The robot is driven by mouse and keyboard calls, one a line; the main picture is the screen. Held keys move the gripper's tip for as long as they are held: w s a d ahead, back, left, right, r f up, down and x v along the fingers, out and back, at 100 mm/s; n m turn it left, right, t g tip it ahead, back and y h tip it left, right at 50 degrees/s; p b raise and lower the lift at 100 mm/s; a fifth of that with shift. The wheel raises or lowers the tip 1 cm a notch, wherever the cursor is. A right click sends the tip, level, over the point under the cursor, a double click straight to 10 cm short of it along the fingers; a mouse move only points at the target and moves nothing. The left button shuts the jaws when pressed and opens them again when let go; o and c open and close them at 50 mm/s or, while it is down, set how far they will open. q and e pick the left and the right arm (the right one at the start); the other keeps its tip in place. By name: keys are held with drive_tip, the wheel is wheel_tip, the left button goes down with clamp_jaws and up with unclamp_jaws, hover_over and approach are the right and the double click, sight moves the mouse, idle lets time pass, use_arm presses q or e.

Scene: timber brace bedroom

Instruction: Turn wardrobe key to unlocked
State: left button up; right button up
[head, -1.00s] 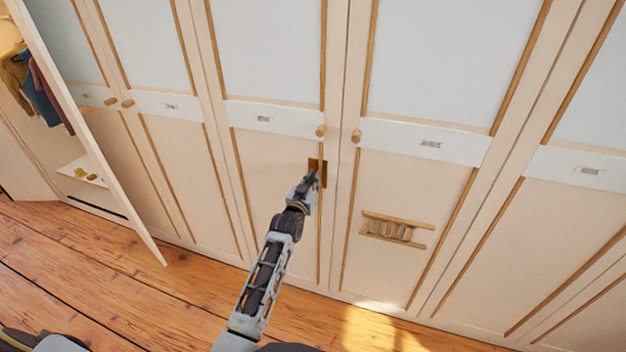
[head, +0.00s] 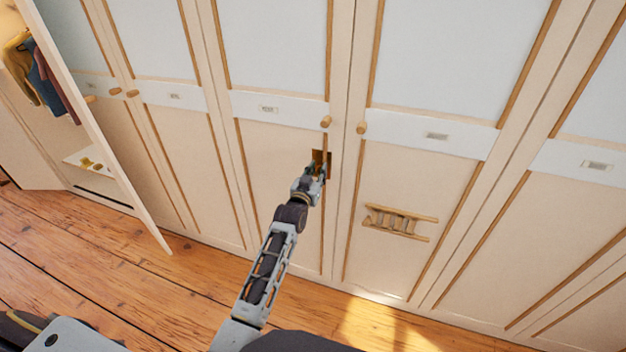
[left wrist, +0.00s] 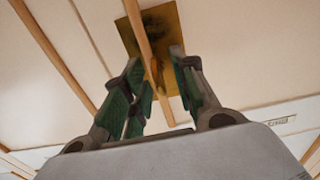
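The wardrobe (head: 285,190) fills most of the head view, with pale panelled doors and wooden trim. A brass-brown lock plate (head: 319,156) sits on a middle door below its round knob; it also shows in the left wrist view (left wrist: 172,22). A small orange-brown piece, apparently the key (left wrist: 157,74), shows in front of the plate between the fingers. My left gripper (head: 316,169) is at the plate. Its green-padded fingers (left wrist: 156,62) stand apart on either side of the key, with gaps visible; contact is not clear. My right gripper is not in view.
A wardrobe door (head: 95,130) stands open at the left, with hanging clothes (head: 45,85) and a shelf (head: 90,165) behind it. A small ladder-like wooden piece (head: 400,222) is on the door to the right. Bare plank floor (head: 120,260) lies in front.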

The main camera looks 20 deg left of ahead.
use_arm(q)
drive_tip(key=s, duration=1.2)
drive_tip(key=shift+a, duration=0.2)
idle(0.4)
idle(0.5)
